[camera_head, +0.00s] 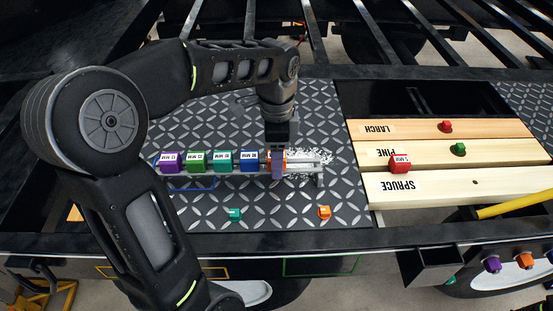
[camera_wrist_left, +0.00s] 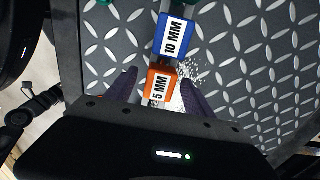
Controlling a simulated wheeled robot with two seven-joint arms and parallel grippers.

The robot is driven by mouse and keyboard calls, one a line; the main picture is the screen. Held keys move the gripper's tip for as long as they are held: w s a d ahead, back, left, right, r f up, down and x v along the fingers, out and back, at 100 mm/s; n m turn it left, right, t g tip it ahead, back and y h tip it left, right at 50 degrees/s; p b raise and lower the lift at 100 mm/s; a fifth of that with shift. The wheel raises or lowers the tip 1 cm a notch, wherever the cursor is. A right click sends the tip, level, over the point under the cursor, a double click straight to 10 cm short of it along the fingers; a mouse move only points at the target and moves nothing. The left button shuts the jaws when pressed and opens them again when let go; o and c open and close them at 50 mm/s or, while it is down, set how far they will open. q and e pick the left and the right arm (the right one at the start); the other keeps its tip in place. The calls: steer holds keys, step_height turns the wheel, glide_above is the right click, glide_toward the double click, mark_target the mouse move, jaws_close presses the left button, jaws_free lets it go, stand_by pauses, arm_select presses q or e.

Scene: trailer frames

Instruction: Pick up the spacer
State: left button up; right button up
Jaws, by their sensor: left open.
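Several coloured spacer blocks sit in a row on a rail (camera_head: 305,164) on the diamond plate: purple (camera_head: 169,163), green (camera_head: 196,162), teal (camera_head: 222,161), blue (camera_head: 249,161) and orange (camera_head: 285,158) at the right end. In the left wrist view the orange block (camera_wrist_left: 157,82) reads "5 MM" and the blue block (camera_wrist_left: 174,36) "10 MM". My left gripper (camera_head: 277,177) points down at the orange block. In the wrist view its two purple fingers (camera_wrist_left: 159,88) stand open on either side of that block; contact cannot be told. My right gripper is not in view.
White shavings lie around the rail's right end. Small teal (camera_head: 234,213) and orange (camera_head: 324,211) pieces lie on the front of the diamond plate (camera_head: 285,220). Wooden boards (camera_head: 500,183) at right carry a red block (camera_head: 400,164) and small red (camera_head: 446,126) and green (camera_head: 458,149) pieces.

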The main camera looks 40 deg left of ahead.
arm_select(q)
steer(key=shift+c, duration=0.3)
jaws_close()
stand_by(0.7)
